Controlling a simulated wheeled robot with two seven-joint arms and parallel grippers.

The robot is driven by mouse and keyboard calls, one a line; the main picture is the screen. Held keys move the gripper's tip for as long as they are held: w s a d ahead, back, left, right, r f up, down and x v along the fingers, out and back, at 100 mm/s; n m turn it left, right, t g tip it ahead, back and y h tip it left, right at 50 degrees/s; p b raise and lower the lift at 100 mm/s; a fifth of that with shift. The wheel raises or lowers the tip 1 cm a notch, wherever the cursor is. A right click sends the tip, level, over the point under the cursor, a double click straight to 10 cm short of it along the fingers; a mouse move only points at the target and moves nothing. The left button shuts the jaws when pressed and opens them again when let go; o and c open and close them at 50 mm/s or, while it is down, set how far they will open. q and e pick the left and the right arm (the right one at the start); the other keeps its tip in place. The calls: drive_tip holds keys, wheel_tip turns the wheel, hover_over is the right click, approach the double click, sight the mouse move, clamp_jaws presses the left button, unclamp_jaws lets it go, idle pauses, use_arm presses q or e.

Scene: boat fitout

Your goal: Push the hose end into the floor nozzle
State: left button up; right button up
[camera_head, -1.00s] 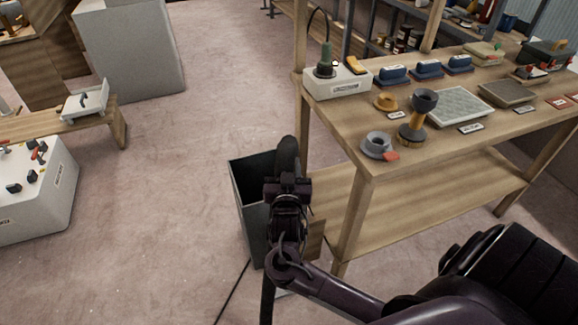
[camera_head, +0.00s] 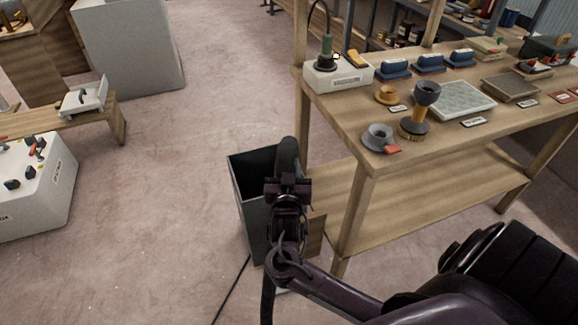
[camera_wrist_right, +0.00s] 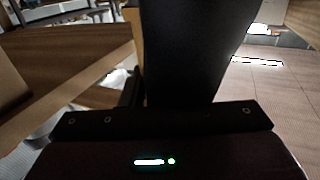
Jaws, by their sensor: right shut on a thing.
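My right gripper (camera_head: 288,187) is in the middle of the head view, in front of the bench's near left corner. It is shut on the black hose end (camera_head: 288,155), which stands up above the jaws. In the right wrist view the thick dark hose (camera_wrist_right: 190,50) fills the upper middle, above the gripper's body. The jaw tips are hidden behind the hose there. I cannot make out the floor nozzle for certain in either view. My left gripper is not in view.
A dark open bin (camera_head: 250,200) stands right behind and left of my right gripper. The wooden workbench (camera_head: 345,130) on the right carries funnel-like parts (camera_head: 420,110), blue blocks and grey pads. A low bench (camera_head: 105,125) is at left. The floor between is clear.

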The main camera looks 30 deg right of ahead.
drive_tip(key=shift+f, duration=0.4)
drive_tip(key=shift+f+b, duration=0.1)
drive_tip(key=shift+b, duration=0.2)
